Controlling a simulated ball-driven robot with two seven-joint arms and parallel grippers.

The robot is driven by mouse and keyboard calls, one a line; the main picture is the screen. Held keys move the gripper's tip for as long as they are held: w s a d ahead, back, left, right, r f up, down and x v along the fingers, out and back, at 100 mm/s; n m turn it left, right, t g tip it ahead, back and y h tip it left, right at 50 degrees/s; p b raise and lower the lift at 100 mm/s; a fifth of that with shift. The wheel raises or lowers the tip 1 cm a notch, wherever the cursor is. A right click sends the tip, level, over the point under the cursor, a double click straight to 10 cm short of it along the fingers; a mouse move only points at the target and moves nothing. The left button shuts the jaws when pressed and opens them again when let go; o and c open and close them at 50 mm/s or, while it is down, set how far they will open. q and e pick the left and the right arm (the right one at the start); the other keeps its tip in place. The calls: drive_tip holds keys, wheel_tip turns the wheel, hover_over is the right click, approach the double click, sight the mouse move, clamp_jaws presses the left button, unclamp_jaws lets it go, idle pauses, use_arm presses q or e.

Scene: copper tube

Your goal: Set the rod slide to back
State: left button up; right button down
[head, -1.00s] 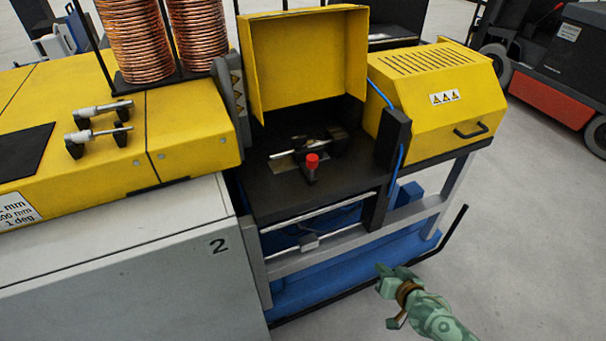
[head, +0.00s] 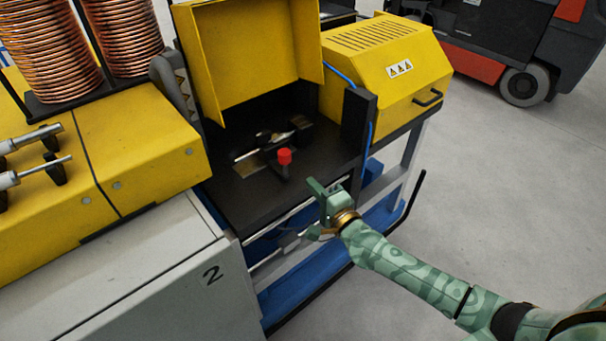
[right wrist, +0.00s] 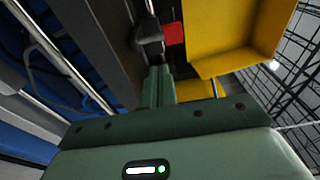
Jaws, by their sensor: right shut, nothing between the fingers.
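A slide-like fitting with a red knob (head: 284,156) sits on the black bed (head: 260,200) under the raised yellow hood (head: 250,55). A metal strip (head: 245,155) and dark parts lie behind the knob. The red knob also shows in the right wrist view (right wrist: 173,33), beside a dark rounded part. I cannot tell for sure which part is the rod slide. Silver rods (head: 268,228) run below the bed's front edge, partly behind my right gripper. My right gripper (head: 318,188) is shut and empty, in front of the bed, apart from the knob. My left gripper is not in view.
A black post (head: 358,122) with a blue hose stands right of the bed, before a yellow vented box (head: 385,70). A yellow bench with rod clamps (head: 35,140) and copper coils (head: 50,50) is at left.

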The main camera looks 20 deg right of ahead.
drive_tip(key=b+x, duration=0.2)
drive_tip(key=x, duration=0.6)
drive_tip(key=shift+w+f, duration=0.15)
drive_tip(key=shift+w, duration=0.5)
drive_tip(key=a, duration=0.1)
drive_tip(key=s+a+p, duration=0.1)
drive_tip(key=a, duration=0.1)
drive_tip(key=s+a+p, duration=0.1)
drive_tip(key=a, duration=0.1)
drive_tip(key=shift+r, duration=0.25)
drive_tip(key=shift+a+f, duration=0.1)
drive_tip(key=shift+a, duration=0.15)
drive_tip(key=shift+s, duration=0.15)
